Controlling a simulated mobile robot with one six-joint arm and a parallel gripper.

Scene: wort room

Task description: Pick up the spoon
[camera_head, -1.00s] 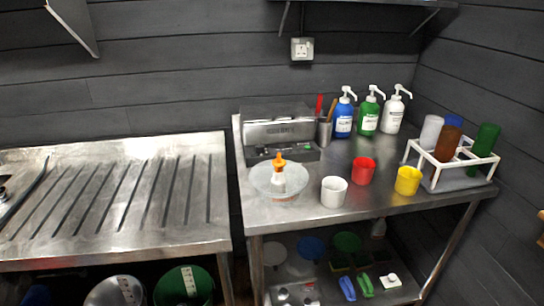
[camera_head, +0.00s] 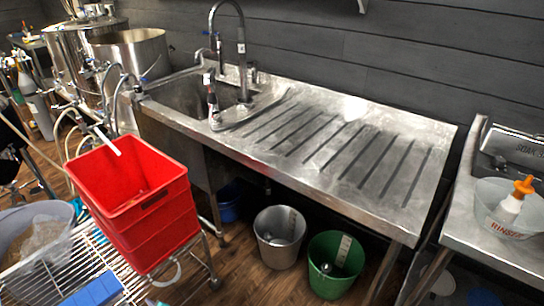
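I cannot make out a spoon in the head view now. My gripper is not in view. The steel holder with a red handle and a wooden handle, seen earlier on the right-hand bench, is outside the picture.
A red crate (camera_head: 150,222) stands on a wire rack (camera_head: 75,262) at left. The sink bench's ribbed drainboard (camera_head: 390,215) is clear. A grey bucket (camera_head: 268,252) and a green bucket (camera_head: 322,284) stand below.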

